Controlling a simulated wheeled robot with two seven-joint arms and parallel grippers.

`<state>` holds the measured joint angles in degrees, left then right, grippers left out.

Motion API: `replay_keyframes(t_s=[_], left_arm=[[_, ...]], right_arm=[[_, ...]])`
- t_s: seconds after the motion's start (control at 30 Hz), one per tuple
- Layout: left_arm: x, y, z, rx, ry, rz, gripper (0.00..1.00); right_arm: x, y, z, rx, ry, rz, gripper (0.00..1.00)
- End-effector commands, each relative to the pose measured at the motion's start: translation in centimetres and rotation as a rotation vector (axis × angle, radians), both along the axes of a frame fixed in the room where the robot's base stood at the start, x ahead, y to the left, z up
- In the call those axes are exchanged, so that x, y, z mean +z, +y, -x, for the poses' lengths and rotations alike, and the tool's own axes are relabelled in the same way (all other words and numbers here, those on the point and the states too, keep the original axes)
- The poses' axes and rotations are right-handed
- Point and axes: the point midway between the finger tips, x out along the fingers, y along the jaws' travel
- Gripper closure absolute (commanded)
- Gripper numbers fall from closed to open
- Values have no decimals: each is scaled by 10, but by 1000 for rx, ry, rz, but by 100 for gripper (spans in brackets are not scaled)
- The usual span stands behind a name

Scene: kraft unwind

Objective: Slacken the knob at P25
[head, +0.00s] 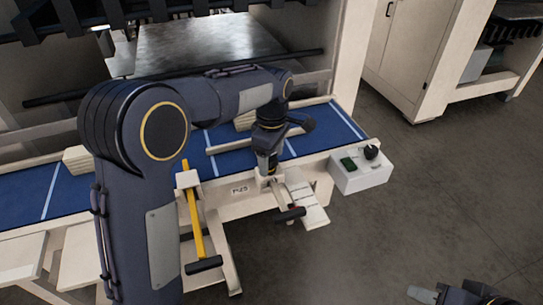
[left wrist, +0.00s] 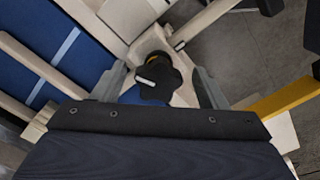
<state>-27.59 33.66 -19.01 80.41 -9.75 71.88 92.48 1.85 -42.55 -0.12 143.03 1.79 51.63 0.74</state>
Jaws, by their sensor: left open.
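A black lobed knob (left wrist: 158,78) with a white mark on its face sits on a cream bracket in the left wrist view. My left gripper (left wrist: 162,72) is open, with one grey finger on each side of the knob. I cannot tell whether the fingers touch it. In the head view my left gripper (head: 267,163) points down at the cream rail, just right of the P25 label (head: 240,190). It hides the knob there. Part of my right gripper (head: 455,294) shows at the bottom right edge, cut off, its jaws unclear.
A yellow bar (head: 194,222) with a black handle hangs left of the label. A black-ended handle (head: 290,214) sticks out below my left gripper. A white control box (head: 361,172) with a black knob and green button stands right. The blue bed (head: 190,163) lies behind; grey floor is open at right.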

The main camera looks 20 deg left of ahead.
Motion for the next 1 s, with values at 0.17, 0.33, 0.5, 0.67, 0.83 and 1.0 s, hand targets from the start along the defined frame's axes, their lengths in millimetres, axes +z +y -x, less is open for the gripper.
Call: replay_keyframes(t_s=[0.17, 0.33, 0.5, 0.67, 0.83, 1.0], left_arm=[[11, 0, -1, 0, -5, 1, 33], [40, -1, -1, 0, -6, 1, 33], [66, 0, -1, 0, -3, 1, 33], [77, 0, 0, 0, -1, 0, 33], [78, 0, 0, 0, 0, 0, 33], [78, 0, 0, 0, 0, 0, 33]], right_arm=[[-2, 0, 0, 0, 0, 0, 64], [-6, 0, 0, 0, 0, 0, 64], [-8, 0, 0, 0, 0, 0, 64], [-8, 0, 0, 0, 0, 0, 64], [-8, 0, 0, 0, 0, 0, 64], [-8, 0, 0, 0, 0, 0, 64]])
